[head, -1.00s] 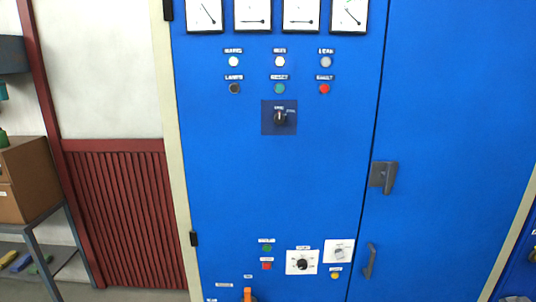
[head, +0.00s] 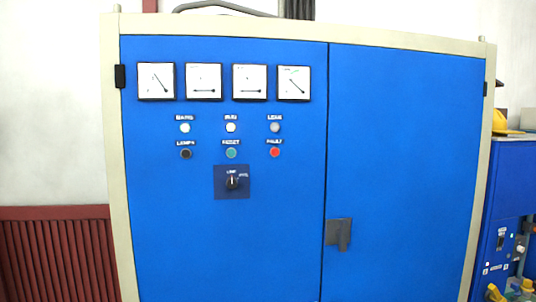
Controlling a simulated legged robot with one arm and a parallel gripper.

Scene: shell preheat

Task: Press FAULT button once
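The red FAULT button (head: 275,152) is on the upper part of the blue cabinet's left door (head: 225,245), under a small label (head: 275,142) that reads FAULT. It is the rightmost in its row, with a green button (head: 231,153) labelled RESET and a black button (head: 186,154) labelled LAMPS to its left. A grey round lamp or button labelled LEAK (head: 275,127) sits just above it. Nothing covers the FAULT button. My gripper is not in view.
Several gauges (head: 203,82) line the door's top. A rotary switch (head: 232,182) sits below the buttons. A grey handle (head: 339,233) sticks out at the seam with the right door (head: 400,170). A lower blue unit (head: 510,200) stands at right, with a yellow hard hat (head: 503,121) on it.

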